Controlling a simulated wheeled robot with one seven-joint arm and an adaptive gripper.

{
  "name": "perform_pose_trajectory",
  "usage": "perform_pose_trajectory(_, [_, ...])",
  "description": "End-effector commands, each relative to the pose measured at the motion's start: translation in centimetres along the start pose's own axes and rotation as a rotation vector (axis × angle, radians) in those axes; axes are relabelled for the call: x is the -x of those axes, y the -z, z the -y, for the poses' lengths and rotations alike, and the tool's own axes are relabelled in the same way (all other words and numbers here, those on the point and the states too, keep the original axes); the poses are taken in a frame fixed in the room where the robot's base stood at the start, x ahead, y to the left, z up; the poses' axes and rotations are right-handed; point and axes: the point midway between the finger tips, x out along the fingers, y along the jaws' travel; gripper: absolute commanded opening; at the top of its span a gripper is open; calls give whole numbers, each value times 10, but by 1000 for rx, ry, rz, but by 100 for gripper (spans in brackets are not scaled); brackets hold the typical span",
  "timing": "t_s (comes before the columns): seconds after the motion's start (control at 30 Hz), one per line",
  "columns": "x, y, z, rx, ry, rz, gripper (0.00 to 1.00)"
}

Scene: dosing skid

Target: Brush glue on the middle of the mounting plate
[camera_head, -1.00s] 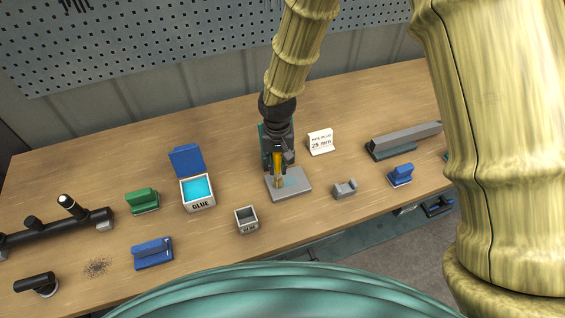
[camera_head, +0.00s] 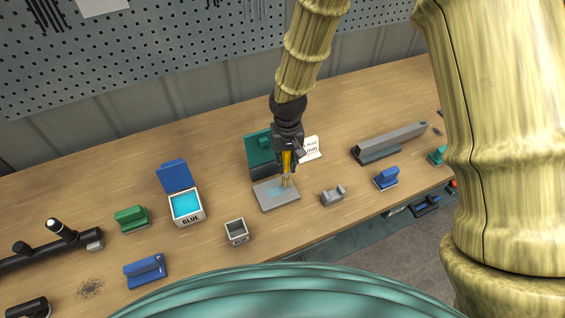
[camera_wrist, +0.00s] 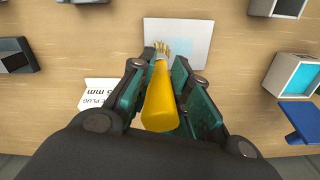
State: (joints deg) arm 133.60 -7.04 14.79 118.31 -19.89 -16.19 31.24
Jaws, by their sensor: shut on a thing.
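My gripper (camera_head: 287,153) is shut on the yellow handle of a brush (camera_head: 288,164), and its fingers close around the handle in the wrist view (camera_wrist: 160,92). The brush points down, with its pale bristles at the right part of the grey mounting plate (camera_head: 268,198). They seem to touch the plate, but I cannot be sure. A faint blue patch of glue shows on the plate's middle, left of the bristles. The plate also shows at the top of the wrist view (camera_wrist: 190,32). The open glue box (camera_head: 187,207), with blue glue inside and a blue lid, stands to the left.
A small grey box (camera_head: 236,232) and a grey bracket (camera_head: 333,196) stand near the plate. A teal block (camera_head: 262,150) and a white sign (camera_head: 311,148) are behind it. Blue (camera_head: 386,178) and green (camera_head: 131,218) handled tools lie on the table. The back left of the table is clear.

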Motion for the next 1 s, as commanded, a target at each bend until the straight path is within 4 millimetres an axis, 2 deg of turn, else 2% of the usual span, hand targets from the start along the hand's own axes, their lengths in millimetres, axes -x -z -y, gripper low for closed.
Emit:
perform_pose_trajectory(0.03, [8,0,-1,-1,0,-1,0])
perform_pose_trajectory(0.5, [50,0,-1,-3,1,-2,0])
perform_pose_trajectory(1.0, [53,0,0,-3,1,-1,0])
